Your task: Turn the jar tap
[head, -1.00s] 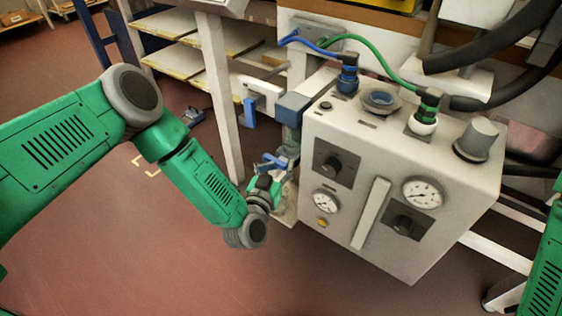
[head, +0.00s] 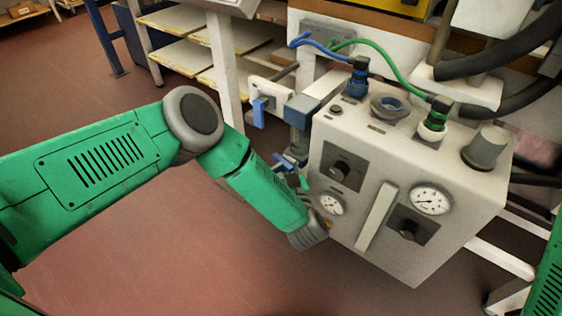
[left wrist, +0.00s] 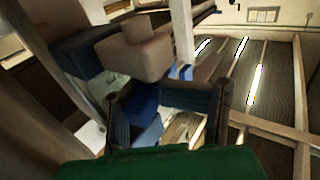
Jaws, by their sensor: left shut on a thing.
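The jar tap's blue handle (head: 284,162) shows at the left side of the grey machine box, below a grey-blue block. My left gripper (head: 300,178) is at the tap, mostly hidden behind my green wrist. In the left wrist view, the two dark fingers of my left gripper (left wrist: 168,102) stand on either side of the blue handle (left wrist: 146,98) and are shut on it. The jar below the tap is hidden by my arm. My right gripper is out of view; only a green part of my right arm shows at the right edge.
The machine box (head: 365,232) has gauges, knobs and hose fittings close to the right of my left wrist. A blue lever (head: 259,113) hangs on a white bracket behind the tap. Shelves (head: 190,60) stand at the back. The floor at lower left is free.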

